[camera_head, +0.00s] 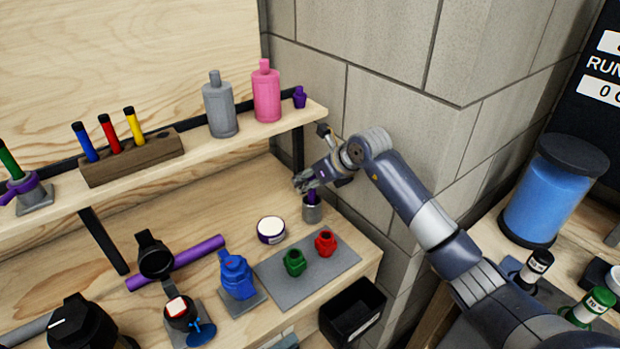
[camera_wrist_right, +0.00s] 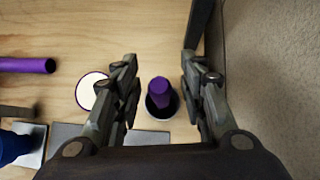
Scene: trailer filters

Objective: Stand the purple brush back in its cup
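The purple brush (camera_head: 311,197) stands upright in its small grey metal cup (camera_head: 312,213) near the back right of the workbench. In the right wrist view the purple brush (camera_wrist_right: 159,92) shows from above, inside the dark opening of the cup (camera_wrist_right: 161,109). My right gripper (camera_head: 306,182) is just above the cup. In the right wrist view my right gripper (camera_wrist_right: 158,80) is open, with its fingers apart on either side of the brush and a gap on both sides. My left gripper is not in view.
A white round tin (camera_head: 271,229) with a purple rim is left of the cup. A grey mat (camera_head: 335,267) with green and red pieces lies in front. A shelf (camera_head: 245,128) with bottles hangs above left. A block wall (camera_head: 390,110) is close behind my right arm.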

